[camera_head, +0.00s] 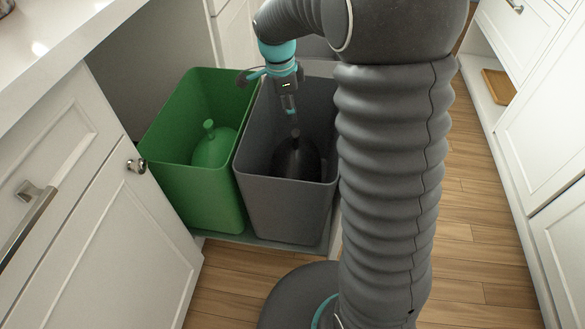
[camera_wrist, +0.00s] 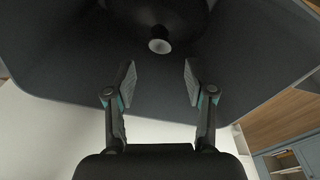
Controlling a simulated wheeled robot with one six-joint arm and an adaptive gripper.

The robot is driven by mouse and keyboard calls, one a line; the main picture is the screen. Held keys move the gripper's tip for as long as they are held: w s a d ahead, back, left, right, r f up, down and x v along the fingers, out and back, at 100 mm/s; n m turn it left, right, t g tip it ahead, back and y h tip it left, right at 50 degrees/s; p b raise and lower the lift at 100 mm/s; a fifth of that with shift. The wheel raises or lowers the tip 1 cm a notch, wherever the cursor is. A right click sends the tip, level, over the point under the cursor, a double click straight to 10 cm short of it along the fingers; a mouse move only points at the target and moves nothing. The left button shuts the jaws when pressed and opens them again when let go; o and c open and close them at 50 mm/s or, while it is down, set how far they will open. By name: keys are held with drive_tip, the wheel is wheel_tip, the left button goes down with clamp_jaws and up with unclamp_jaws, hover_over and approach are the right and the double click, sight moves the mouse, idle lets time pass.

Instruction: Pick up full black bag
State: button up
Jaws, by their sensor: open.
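The full black bag (camera_head: 296,160) sits inside the grey bin (camera_head: 285,208). Its tied neck points up toward my gripper (camera_head: 291,112). In the wrist view the bag (camera_wrist: 160,18) is dark at the top of the picture, and its round neck end shows as a paler ring. My gripper (camera_wrist: 158,85) is open and empty there, its two fingers apart. The neck lies just beyond the fingertips, roughly centred between them, not gripped. In the head view my gripper reaches down into the bin above the bag. The bag's lower part is hidden by the bin's front wall.
A green bin (camera_head: 192,190) with a green tied bag (camera_head: 213,147) stands left of the grey bin. The bin walls surround my gripper closely. An open white cabinet door (camera_head: 120,225) is at the left. Wooden floor (camera_head: 465,235) is clear at the right.

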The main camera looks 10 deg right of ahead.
sight(296, 142)
drive_tip(key=f, duration=0.5)
drive_tip(key=d+f, duration=0.1)
drive_tip(key=f, duration=0.2)
drive_tip(key=shift+d+f, duration=0.2)
drive_tip(key=shift+f, duration=0.65)
drive_tip(key=shift+d+f, duration=0.2)
drive_tip(key=shift+f, duration=0.7)
drive_tip(key=shift+d+f, duration=0.2)
drive_tip(key=shift+f, duration=0.65)
drive_tip(key=shift+c, duration=0.2)
drive_tip(key=shift+r, duration=0.1)
clamp_jaws()
